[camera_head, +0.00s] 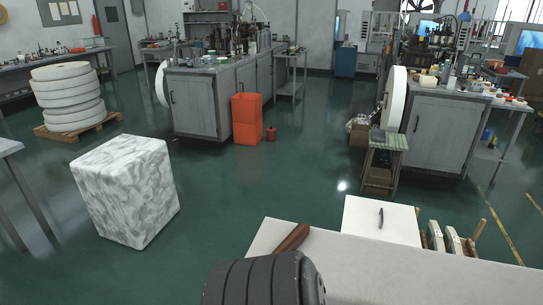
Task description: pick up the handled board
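The handled board (360,227) is a flat white square with a small dark handle standing up near its middle. It lies flat at the far edge of the pale table (400,268), at the lower right of the head view. I cannot tell whether it rests fully on the table or partly beyond its edge. No gripper shows in the view, and nothing is seen touching the board.
A brown elongated object (291,239) lies on the table left of the board. A black ribbed part at the bottom centre, possibly mine, hides some table. Several pale disc-like pieces (436,237) stand right of the board. A marbled block (125,190) stands on the floor.

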